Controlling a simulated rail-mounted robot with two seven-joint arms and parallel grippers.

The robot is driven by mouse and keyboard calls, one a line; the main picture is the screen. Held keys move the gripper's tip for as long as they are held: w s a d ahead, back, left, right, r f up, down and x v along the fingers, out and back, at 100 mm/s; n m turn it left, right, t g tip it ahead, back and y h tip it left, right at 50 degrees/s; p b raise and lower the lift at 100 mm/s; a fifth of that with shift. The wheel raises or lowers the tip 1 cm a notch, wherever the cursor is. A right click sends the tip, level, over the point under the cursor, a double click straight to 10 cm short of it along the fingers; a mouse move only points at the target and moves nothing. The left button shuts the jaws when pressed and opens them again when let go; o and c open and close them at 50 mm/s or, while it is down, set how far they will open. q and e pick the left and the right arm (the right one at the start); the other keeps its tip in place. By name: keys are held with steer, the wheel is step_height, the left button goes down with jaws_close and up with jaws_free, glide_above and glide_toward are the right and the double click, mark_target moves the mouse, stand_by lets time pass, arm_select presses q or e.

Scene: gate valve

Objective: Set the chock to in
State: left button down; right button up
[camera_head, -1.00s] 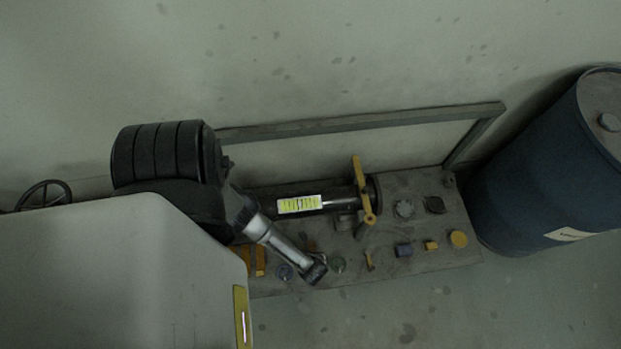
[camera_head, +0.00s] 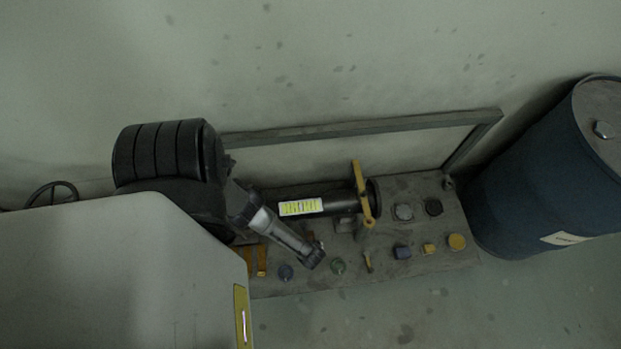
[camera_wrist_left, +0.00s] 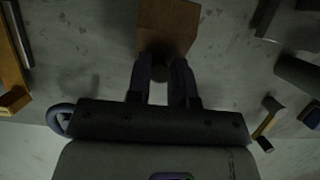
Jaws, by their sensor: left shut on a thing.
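In the left wrist view, a brown block (camera_wrist_left: 168,27) sits at the top middle, just beyond my left gripper (camera_wrist_left: 163,78). The gripper's two fingers are close together on a small dark round piece that appears to join the block. I take the block to be the chock, but no label shows. Its lower edge is partly hidden by the fingers. In the head view, my left arm reaches over the bench from the left and its wrist hides the fingers. A small brownish bit shows beside the wrist. My right gripper is not in view.
The bench (camera_head: 400,262) carries a dark pipe (camera_head: 340,203) with a yellow lever (camera_head: 362,192), and several small knobs and blocks. A yellow bracket (camera_wrist_left: 12,75) lies left of the gripper. A rail (camera_head: 360,127) runs behind; a blue drum (camera_head: 530,170) stands right.

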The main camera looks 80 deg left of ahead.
arm_select(q)
steer(key=shift+a, duration=0.1)
steer(key=c, duration=1.2)
jaws_free()
steer(key=shift+a, duration=0.15)
steer(key=shift+c, duration=0.2)
steer(key=shift+o, duration=1.2)
steer(key=shift+s, duration=0.15)
steer(key=shift+w+r, duration=0.1)
steer(key=shift+w, duration=0.15)
steer(key=shift+r+p, duration=0.3)
steer(key=p+v, duration=0.8)
steer(key=v, duration=0.5)
steer(key=shift+d+p, duration=0.25)
steer(key=shift+p, duration=0.15)
steer(key=shift+s+f, duration=0.1)
steer(key=shift+s, duration=0.1)
